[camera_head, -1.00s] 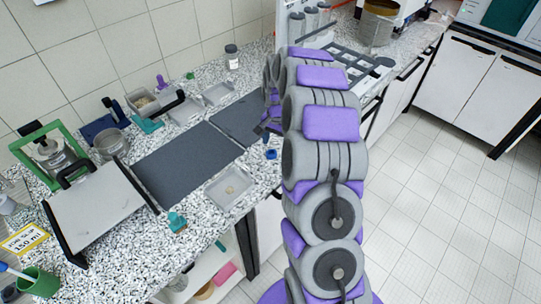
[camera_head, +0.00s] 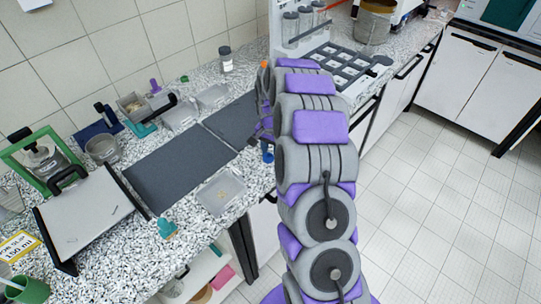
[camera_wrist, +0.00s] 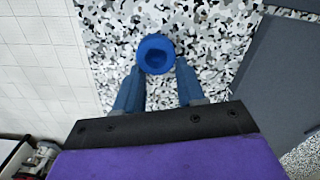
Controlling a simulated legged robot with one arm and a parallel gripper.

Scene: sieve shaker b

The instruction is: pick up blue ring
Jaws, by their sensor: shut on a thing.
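The blue ring (camera_wrist: 157,52) shows in the wrist view as a small round blue piece with a dark hollow middle. It sits between the tips of the two blue fingers of my gripper (camera_wrist: 158,66), over the speckled counter. My gripper is shut on it, with a finger on either side. In the head view my gripper (camera_head: 266,140) is at the counter's front edge, right of the dark mats, partly hidden by my arm. A small blue patch shows just below it there; I cannot tell ring from fingertips. The gap between ring and counter is unclear.
A dark mat (camera_head: 180,168) lies left of my gripper, with a clear shallow tray (camera_head: 221,193) in front of it. A dark rack (camera_head: 345,67) stands behind my arm. A lidded jar (camera_head: 226,60) stands near the wall. Open floor lies right.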

